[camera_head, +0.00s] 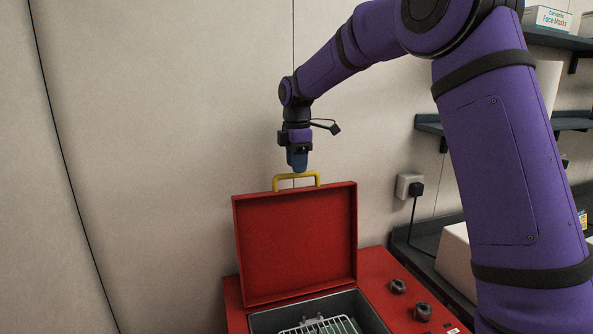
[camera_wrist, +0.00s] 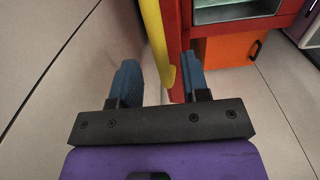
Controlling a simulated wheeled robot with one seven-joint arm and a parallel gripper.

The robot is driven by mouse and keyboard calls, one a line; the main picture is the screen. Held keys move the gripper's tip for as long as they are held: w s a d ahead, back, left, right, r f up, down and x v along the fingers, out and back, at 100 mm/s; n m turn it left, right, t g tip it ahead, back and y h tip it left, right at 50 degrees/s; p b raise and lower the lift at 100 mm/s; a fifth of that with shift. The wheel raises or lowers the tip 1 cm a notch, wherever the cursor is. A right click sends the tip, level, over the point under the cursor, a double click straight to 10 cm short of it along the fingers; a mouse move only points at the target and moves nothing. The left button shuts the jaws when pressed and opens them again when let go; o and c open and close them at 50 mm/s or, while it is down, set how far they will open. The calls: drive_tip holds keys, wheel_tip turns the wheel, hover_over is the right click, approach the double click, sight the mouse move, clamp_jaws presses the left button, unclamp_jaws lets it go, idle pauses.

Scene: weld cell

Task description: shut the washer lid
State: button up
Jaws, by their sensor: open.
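The red washer's lid (camera_head: 296,245) stands open, nearly upright, at the back of the red washer body (camera_head: 376,272). A yellow handle (camera_head: 297,177) is fixed to the lid's top edge. My gripper (camera_head: 297,168) points down at the middle of this handle. In the wrist view my gripper (camera_wrist: 160,72) is open, with its two blue fingers apart. The yellow handle (camera_wrist: 155,40) runs between them in the picture, nearer the right finger. I cannot tell whether a finger touches it. The red lid edge (camera_wrist: 178,35) shows beside the handle.
The grey washer tub with a wire rack (camera_head: 318,325) is open below the lid. Black knobs (camera_head: 422,312) sit on its right top. A wall socket (camera_head: 410,186) and dark shelves (camera_head: 572,122) are to the right. An orange box (camera_wrist: 229,50) stands on the floor.

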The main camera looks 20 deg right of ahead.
drive_tip(key=shift+f, duration=1.15)
clamp_jaws()
